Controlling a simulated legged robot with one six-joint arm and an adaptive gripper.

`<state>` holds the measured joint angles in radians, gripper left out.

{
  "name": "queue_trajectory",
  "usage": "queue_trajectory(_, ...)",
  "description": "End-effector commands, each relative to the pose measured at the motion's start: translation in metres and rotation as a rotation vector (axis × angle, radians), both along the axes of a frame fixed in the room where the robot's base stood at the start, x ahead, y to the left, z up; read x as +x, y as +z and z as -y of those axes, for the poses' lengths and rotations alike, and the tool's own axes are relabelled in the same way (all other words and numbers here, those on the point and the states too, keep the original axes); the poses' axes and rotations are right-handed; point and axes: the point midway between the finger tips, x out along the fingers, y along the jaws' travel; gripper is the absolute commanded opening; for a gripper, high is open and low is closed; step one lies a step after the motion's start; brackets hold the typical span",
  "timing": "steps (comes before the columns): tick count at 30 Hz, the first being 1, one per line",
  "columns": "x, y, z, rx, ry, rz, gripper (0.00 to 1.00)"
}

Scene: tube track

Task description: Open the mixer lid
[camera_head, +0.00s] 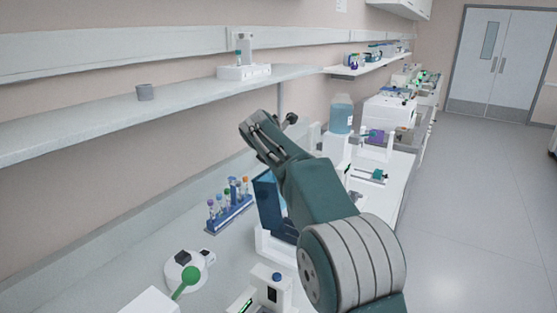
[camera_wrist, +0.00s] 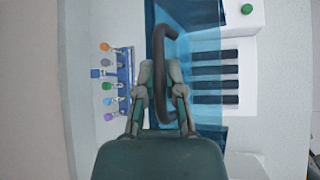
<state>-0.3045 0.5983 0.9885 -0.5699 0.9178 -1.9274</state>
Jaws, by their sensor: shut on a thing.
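The mixer has a white body (camera_head: 268,243), partly hidden behind my arm in the head view. Its see-through blue lid (camera_head: 267,200) looks steeply tilted there, with its right part hidden by my arm. In the wrist view the lid (camera_wrist: 205,35) shows dark slots of the mixer (camera_wrist: 238,85) through and beside it. A dark curved handle (camera_wrist: 163,38) is on the lid. My gripper (camera_wrist: 162,75) is shut on this handle, one finger on each side. In the head view my gripper (camera_head: 262,135) is above the bench, and the handle is hard to make out.
A blue rack (camera_head: 232,212) of tubes with coloured caps stands left of the mixer. A shelf (camera_head: 180,98) runs above the bench. A blue bottle (camera_head: 341,115) stands behind my arm.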

Motion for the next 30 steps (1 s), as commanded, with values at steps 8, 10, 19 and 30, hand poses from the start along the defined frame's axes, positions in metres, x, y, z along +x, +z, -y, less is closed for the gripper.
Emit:
queue_trajectory(8, -0.001, 0.0, 0.001, 0.002, 0.001, -0.001, 0.48)
queue_trajectory(10, -0.001, 0.0, 0.001, 0.002, 0.0, 0.0, 0.48)
queue_trajectory(19, -0.007, 0.007, -0.003, 0.002, 0.001, 0.002, 0.48)
queue_trajectory(30, -0.057, 0.057, -0.019, 0.003, 0.003, 0.003, 0.48)
